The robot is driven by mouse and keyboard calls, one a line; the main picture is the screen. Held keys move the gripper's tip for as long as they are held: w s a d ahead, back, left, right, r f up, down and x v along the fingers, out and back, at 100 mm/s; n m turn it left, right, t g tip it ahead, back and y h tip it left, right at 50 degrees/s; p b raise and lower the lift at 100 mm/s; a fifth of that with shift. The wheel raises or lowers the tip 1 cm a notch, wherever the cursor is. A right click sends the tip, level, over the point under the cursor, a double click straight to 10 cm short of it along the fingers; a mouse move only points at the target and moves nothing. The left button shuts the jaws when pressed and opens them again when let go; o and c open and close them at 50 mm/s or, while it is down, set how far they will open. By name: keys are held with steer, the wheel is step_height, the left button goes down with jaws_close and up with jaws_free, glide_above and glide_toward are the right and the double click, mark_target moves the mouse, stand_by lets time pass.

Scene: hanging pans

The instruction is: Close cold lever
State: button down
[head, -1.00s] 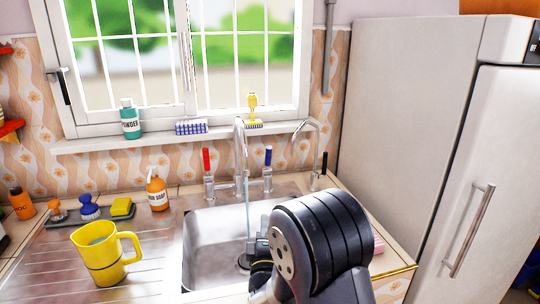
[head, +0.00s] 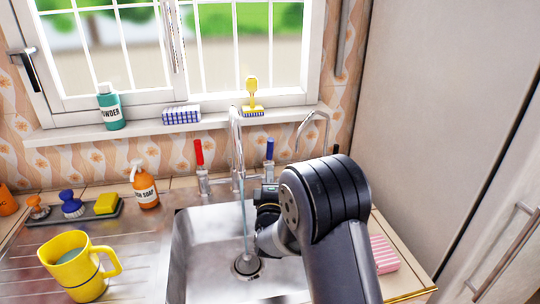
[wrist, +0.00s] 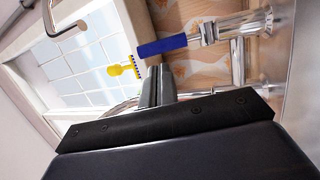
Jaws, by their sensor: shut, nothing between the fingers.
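The cold lever (head: 269,149) has a blue handle and stands upright on the right side of the sink tap (head: 237,150). A thin stream of water falls from the tap into the sink. My gripper (head: 266,190) is over the sink, just below and in front of the blue lever, partly hidden by my arm. In the wrist view the blue lever (wrist: 162,46) lies sideways just beyond the tips of my gripper (wrist: 155,72). The fingers are shut and empty. I cannot tell whether they touch the lever.
The red lever (head: 198,152) stands left of the tap. A second thin spout (head: 314,122) is to the right. A yellow jug (head: 76,264), soap bottle (head: 145,186) and brush tray (head: 75,213) are on the left. A pink sponge (head: 384,254) lies right of the sink.

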mark_target(269, 149)
steer(key=p+x, duration=0.1)
steer(key=x, duration=0.5)
steer(key=shift+w, duration=0.25)
steer(key=w+r+g+p, duration=0.1)
steer(key=g+p, duration=0.1)
steer(key=shift+r+n+p, duration=0.3)
steer(key=shift+p, duration=0.1)
steer(key=shift+w+a+f, duration=0.15)
steer(key=shift+w, duration=0.3)
steer(key=shift+r+b, duration=0.2)
steer(key=shift+b, duration=0.1)
